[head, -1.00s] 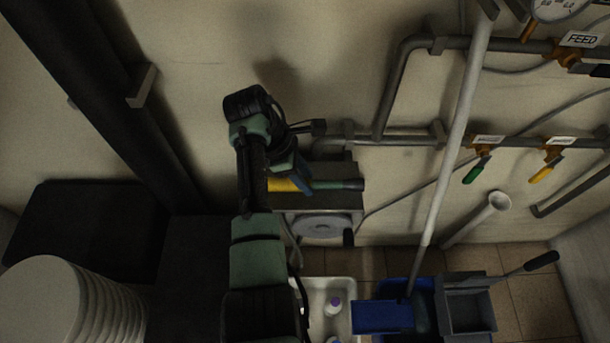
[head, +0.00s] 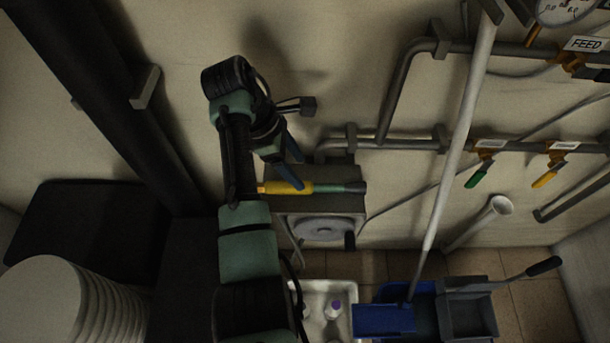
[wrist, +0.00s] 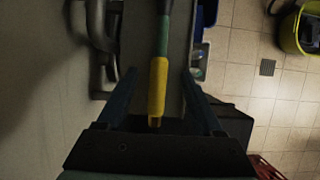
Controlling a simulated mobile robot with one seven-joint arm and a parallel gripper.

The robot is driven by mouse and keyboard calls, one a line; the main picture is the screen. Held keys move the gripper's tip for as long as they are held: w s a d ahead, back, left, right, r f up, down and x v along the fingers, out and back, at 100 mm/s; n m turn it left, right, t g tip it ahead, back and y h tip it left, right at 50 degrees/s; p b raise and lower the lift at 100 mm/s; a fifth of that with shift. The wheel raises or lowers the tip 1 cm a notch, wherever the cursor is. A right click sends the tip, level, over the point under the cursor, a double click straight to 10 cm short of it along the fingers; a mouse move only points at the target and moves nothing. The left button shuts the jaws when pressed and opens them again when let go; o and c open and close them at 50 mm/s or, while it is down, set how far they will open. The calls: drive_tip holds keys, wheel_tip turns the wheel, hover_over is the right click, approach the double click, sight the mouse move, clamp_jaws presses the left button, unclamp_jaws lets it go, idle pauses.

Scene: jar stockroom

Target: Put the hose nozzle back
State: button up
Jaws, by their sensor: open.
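The hose nozzle (head: 291,187) has a yellow grip, a green section and a dark grey end. In the head view it lies level along the top of a grey wall box (head: 325,208), its yellow end to the left. My gripper (head: 299,170) has blue fingers and is open beside the nozzle's yellow part, overlapping it in the picture. In the wrist view the nozzle's yellow grip (wrist: 158,88) lies between the spread fingers of my gripper (wrist: 160,78) in the picture, with visible gaps on both sides. I cannot tell the depth between them.
Pipes with a green-handled valve (head: 478,174) and a yellow-handled valve (head: 549,174) run along the wall at right. A white pole (head: 456,140) stands in front of the pipes. A blue mop bucket (head: 384,318), a white basin (head: 315,292) and stacked white round items (head: 55,300) are below.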

drive_tip(key=p+v, duration=0.2)
drive_tip(key=v, duration=0.4)
idle(0.4)
